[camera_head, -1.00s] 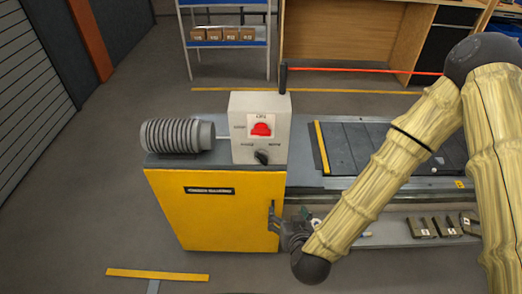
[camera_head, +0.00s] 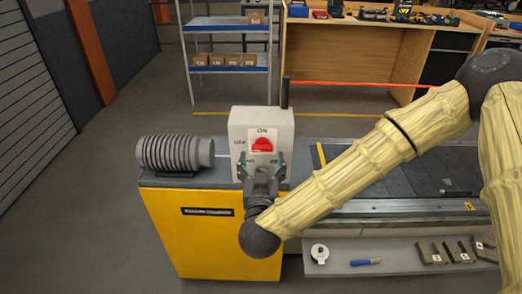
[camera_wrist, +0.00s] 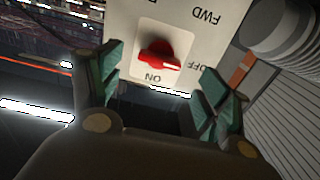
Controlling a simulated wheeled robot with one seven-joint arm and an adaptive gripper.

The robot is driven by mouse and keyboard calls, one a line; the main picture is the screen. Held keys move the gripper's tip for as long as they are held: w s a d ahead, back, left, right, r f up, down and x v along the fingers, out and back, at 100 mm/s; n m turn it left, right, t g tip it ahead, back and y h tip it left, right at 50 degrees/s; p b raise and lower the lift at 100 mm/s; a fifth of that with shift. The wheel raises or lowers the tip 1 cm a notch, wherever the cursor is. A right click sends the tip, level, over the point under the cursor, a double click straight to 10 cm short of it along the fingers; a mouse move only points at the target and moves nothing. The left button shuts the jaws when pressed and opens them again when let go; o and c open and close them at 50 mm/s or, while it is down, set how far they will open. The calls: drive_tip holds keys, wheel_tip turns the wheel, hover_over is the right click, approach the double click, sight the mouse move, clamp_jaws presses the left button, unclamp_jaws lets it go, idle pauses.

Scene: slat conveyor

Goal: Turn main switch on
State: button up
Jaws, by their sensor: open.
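The main switch is a red rotary knob (camera_head: 262,145) on a white plate on the front of the light grey control box (camera_head: 240,119). "ON" is printed above it and "OFF" to its left. In the wrist view the red knob (camera_wrist: 158,56) appears upside down, between and beyond the fingertips. My gripper (camera_head: 262,163) is open in front of the box, just below the knob; its spread fingers also show in the wrist view (camera_wrist: 160,85). I see no clear contact with the knob. The lower part of the box front is hidden behind my gripper.
The box stands on a yellow cabinet (camera_head: 205,235), beside a ribbed grey motor (camera_head: 172,153). The slat conveyor (camera_head: 410,180) runs right. A lower shelf (camera_head: 395,262) holds a tape roll (camera_head: 320,253), a blue-handled tool (camera_head: 365,262) and several small blocks. A shelf rack (camera_head: 230,68) stands behind.

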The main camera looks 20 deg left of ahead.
sight(262, 151)
drive_tip(key=shift+p+x, duration=0.3)
drive_tip(key=shift+x, duration=2.2)
